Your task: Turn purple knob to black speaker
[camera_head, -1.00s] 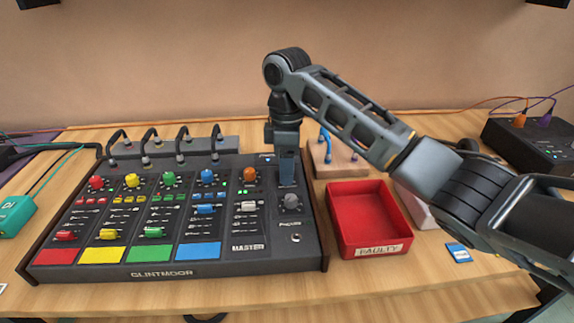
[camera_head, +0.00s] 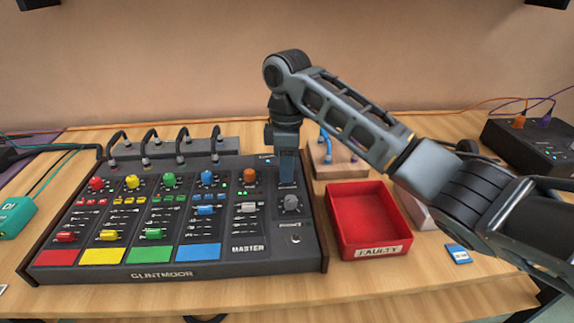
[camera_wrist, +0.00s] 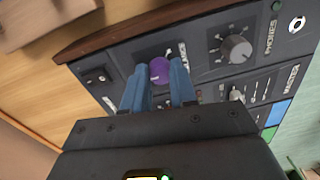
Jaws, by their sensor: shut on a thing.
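The purple knob (camera_wrist: 159,71) is on the mixer's black panel, between the two blue fingers of my gripper (camera_wrist: 161,84) in the wrist view. The fingers are closed on its two sides. A pale pointer line shows on the knob, and small marks and a label lie around it, too small to read fully. In the head view my gripper (camera_head: 286,181) points down at the right part of the mixer (camera_head: 322,240), and its fingers hide the purple knob. I cannot make out a black speaker mark.
A grey phones knob (camera_head: 291,204) sits just in front of my gripper; it also shows in the wrist view (camera_wrist: 236,48). An orange knob (camera_head: 250,176) is to the left. A red tray (camera_head: 370,252) marked FAULTY and a wooden block (camera_head: 338,170) stand to the right.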

